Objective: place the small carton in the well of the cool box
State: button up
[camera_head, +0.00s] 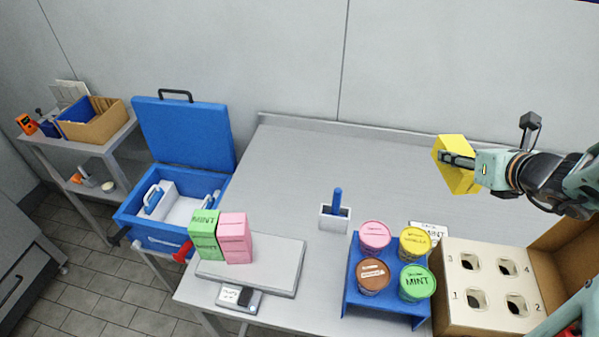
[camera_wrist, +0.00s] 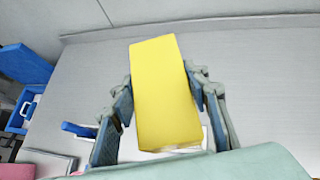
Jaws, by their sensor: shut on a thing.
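A small yellow carton (camera_head: 459,176) is held in my gripper (camera_head: 458,161) above the right part of the steel table. In the wrist view the yellow carton (camera_wrist: 165,95) sits between both fingers of my gripper (camera_wrist: 164,92), which are shut on its sides. The blue cool box (camera_head: 166,214) stands at the left beside the table, its lid (camera_head: 184,133) raised. White and blue items lie inside it. Part of the cool box (camera_wrist: 22,108) shows at the left edge of the wrist view. My gripper is far to the right of the cool box.
A green carton (camera_head: 204,235) and a pink carton (camera_head: 235,238) stand on a scale (camera_head: 255,264). A blue rack (camera_head: 387,305) holds several tubs. A cardboard box with numbered holes (camera_head: 489,284) is at right. A white holder (camera_head: 334,219) stands mid-table. The back of the table is clear.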

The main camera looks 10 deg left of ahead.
aim_at(181, 220)
jog(key=k+j, duration=0.1)
jog(key=j, duration=0.8)
jog(key=k+j, duration=0.15)
jog(key=j, duration=0.25)
jog(key=k+j, duration=0.1)
jog(key=j, duration=0.35)
jog(key=j+z, duration=0.1)
jog(key=j, duration=0.35)
jog(key=k+j, duration=0.15)
jog(key=j, duration=0.3)
jog(key=i+j+u, duration=0.1)
jog(key=j, duration=0.15)
jog(key=i+j, duration=0.1)
jog(key=j+u, duration=0.05)
jog(key=j, duration=0.05)
